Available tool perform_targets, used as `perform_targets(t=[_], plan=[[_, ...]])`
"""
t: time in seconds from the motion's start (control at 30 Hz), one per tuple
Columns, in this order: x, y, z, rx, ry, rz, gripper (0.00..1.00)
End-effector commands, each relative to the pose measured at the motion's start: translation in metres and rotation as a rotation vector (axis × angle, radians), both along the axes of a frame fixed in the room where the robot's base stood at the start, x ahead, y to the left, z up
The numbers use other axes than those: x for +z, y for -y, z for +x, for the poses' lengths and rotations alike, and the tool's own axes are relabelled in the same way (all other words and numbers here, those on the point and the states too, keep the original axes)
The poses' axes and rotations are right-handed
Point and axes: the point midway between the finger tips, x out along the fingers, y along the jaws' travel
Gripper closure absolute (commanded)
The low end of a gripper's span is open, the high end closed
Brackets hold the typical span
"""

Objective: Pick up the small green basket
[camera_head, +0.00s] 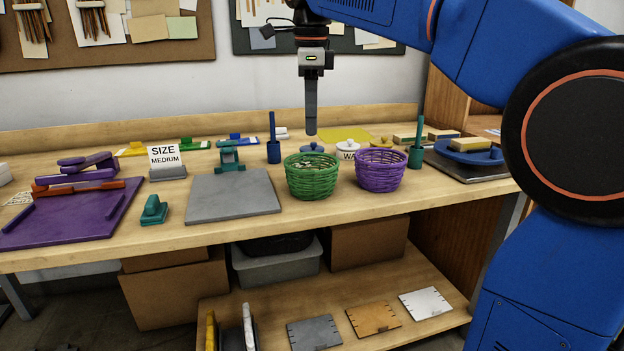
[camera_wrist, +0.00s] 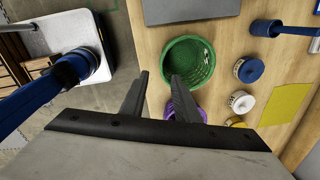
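The small green basket (camera_head: 312,180) is woven, round and open-topped. It stands upright on the wooden workbench, just left of a purple basket (camera_head: 381,172). My gripper (camera_head: 311,130) points down, above and apart from the green basket. In the wrist view the green basket (camera_wrist: 203,60) is just beyond the fingertips, toward the right. My gripper (camera_wrist: 159,76) shows two spread fingers there, with nothing between them. The right finger partly hides the purple basket (camera_wrist: 188,106). Pale bits show inside the green basket in the head view, but I cannot tell what they are.
A grey board (camera_head: 232,196) lies left of the green basket. A blue cup (camera_head: 273,152) with a handle, lidded white pots (camera_head: 352,142) and a dark green cup (camera_head: 416,157) stand around and behind the baskets. The bench's front edge is close before the green basket.

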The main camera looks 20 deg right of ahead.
Motion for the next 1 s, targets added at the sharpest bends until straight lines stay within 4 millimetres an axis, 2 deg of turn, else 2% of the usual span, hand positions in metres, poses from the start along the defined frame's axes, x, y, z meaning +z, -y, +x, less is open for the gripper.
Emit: perform_targets(t=[0.13, 0.27, 0.8, 1.0], plan=[[0.007, -0.007, 0.01, -0.079, -0.009, 0.003, 0.71], [-0.002, -0.007, 0.012, -0.098, -0.012, 0.004, 0.71], [-0.094, -0.004, 0.02, -0.095, -0.012, 0.005, 0.71], [-0.111, -0.003, 0.022, -0.095, -0.01, 0.005, 0.71]])
